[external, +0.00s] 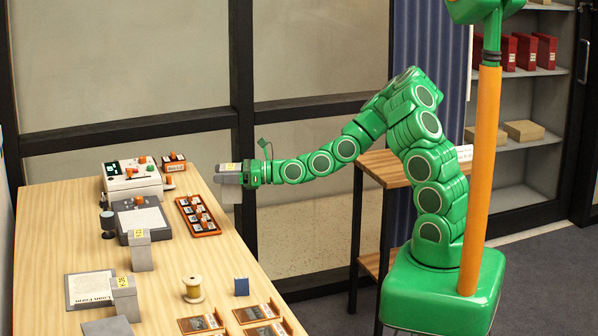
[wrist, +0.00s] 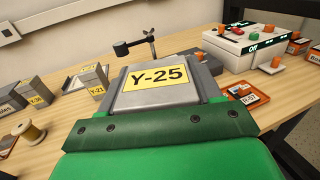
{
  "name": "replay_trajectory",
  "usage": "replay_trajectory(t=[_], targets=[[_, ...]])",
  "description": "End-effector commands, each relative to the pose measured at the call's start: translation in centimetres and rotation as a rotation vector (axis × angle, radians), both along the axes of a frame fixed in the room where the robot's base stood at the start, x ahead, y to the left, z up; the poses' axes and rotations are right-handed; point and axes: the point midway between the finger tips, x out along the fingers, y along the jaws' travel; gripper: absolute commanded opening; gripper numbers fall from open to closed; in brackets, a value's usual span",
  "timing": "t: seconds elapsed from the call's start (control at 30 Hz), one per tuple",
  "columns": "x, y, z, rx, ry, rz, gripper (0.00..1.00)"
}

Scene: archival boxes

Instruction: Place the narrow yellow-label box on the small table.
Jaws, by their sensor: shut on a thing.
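My gripper (external: 243,178) is shut on a grey box with a yellow Y-25 label (wrist: 157,80) and holds it above the long wooden table's right edge. The held box (external: 229,168) also shows at the arm's end in the external view; its lower part is partly hidden by the gripper. Two other narrow grey boxes with yellow labels stand upright on the long table, one mid-table (external: 140,252) and one nearer the front (external: 125,298). In the wrist view they read Y-21 (wrist: 97,89) and Y-36 (wrist: 37,98). The small wooden table (external: 388,168) is behind my arm, partly hidden.
The long table (external: 60,215) also carries a white device (external: 132,178), an orange tray (external: 198,216), a clipboard (external: 90,289), a thread spool (external: 193,289) and several framed cards. A white sign (external: 464,153) is by the small table. Shelves (external: 530,75) stand at the right.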

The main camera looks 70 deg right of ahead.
Motion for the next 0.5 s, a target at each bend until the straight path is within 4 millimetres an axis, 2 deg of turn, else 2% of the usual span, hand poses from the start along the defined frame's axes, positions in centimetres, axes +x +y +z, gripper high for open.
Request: replay_trajectory(t=[0.03, 0.27, 0.5], targets=[[0.1, -2.2, 0.0, 0.0, 0.0, -0.037, 0.24], [-0.4, -11.5, -0.2, 0.0, 0.001, -0.189, 0.24], [-2.3, -21.2, -0.3, -0.001, 0.002, -0.35, 0.24]])
